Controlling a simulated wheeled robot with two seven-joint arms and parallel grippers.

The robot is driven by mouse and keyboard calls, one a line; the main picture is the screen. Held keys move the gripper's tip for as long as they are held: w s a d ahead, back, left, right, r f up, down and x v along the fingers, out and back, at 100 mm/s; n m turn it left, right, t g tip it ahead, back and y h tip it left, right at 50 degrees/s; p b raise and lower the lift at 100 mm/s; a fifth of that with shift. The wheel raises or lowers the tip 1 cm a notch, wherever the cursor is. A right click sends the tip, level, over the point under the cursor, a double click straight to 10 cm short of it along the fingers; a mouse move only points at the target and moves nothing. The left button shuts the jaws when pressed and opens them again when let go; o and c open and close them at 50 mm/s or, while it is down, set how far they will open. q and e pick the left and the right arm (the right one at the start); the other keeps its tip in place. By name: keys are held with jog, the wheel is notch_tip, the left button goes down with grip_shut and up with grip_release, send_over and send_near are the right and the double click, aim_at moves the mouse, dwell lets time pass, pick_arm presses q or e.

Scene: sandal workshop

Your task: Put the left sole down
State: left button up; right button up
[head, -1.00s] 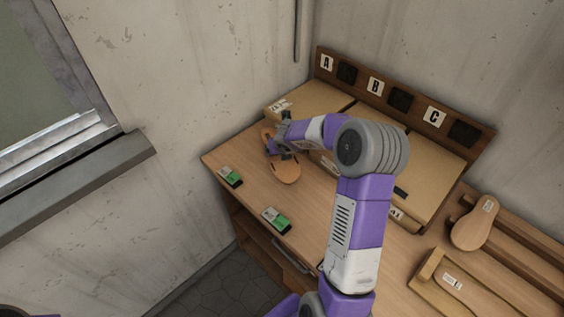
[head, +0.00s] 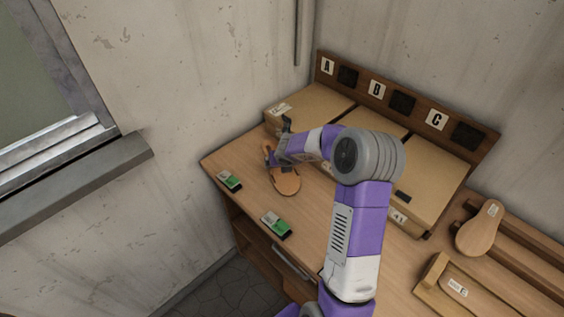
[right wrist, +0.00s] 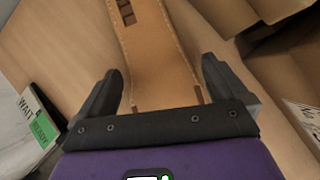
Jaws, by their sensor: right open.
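A tan sandal sole (head: 286,182) lies on the workbench (head: 320,215), close to the cardboard boxes at the back left. It has a few dark slots, which also show on the sole in the right wrist view (right wrist: 155,50). My right gripper (head: 277,155) is over the sole's far end and hides part of it. In the right wrist view its two fingers (right wrist: 158,82) stand apart on either side of the sole, with a gap on each side. My left gripper is not in view.
Two green-and-white cards (head: 229,181) (head: 276,225) lie near the bench's front edge. Cardboard boxes (head: 295,106) line the back below a rack lettered A, B, C (head: 400,100). A wooden foot form (head: 479,228) stands at the right.

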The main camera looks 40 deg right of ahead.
jog(key=p+v, duration=0.3)
jog(key=v, duration=0.8)
jog(key=shift+r+p, duration=0.3)
jog(key=shift+p, duration=0.1)
jog(key=shift+s+a, duration=0.1)
